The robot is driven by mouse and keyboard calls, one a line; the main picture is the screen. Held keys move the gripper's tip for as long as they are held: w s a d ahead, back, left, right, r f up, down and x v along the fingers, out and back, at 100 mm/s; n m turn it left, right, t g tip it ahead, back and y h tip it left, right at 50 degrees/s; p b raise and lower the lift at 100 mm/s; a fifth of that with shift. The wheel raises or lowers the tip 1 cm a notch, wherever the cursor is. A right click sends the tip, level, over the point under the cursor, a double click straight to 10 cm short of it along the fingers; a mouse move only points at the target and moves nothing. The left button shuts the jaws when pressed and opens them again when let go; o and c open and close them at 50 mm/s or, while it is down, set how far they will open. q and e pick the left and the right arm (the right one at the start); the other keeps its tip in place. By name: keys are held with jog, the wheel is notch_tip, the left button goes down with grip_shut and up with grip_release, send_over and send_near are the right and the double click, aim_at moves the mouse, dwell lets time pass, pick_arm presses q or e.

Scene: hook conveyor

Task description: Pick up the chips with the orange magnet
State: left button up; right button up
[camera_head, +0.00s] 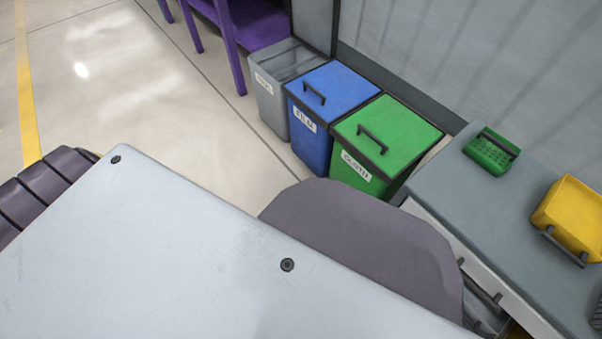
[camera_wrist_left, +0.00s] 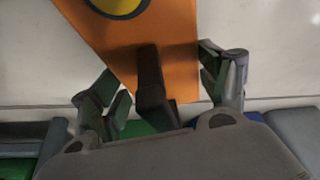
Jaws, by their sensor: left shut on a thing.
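The orange magnet (camera_wrist_left: 165,55) fills the upper middle of the left wrist view, a flat orange piece with a yellow disc at the top edge and a dark handle. My left gripper (camera_wrist_left: 158,84) has its fingers on either side of the handle and is shut on the magnet. The magnet and this gripper do not show in the head view. No chips can be made out in either view. My right gripper is not in view.
A grey bin (camera_head: 268,97), a blue bin marked FILM (camera_head: 307,138) and a green bin marked CLOTH (camera_head: 350,178) stand along the wall. A grey cabinet top (camera_head: 455,195) holds a green handled item (camera_head: 487,156) and a yellow container (camera_head: 570,215). Open floor (camera_head: 110,85) lies upper left.

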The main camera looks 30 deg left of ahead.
pick_arm(q)
jog(key=shift+w, duration=0.15)
dwell(0.3)
jog(key=shift+f, duration=0.15)
jog(key=shift+f+t, duration=0.1)
jog(key=shift+t, duration=0.2)
dwell(0.8)
jog(key=shift+d, duration=0.1)
dwell(0.5)
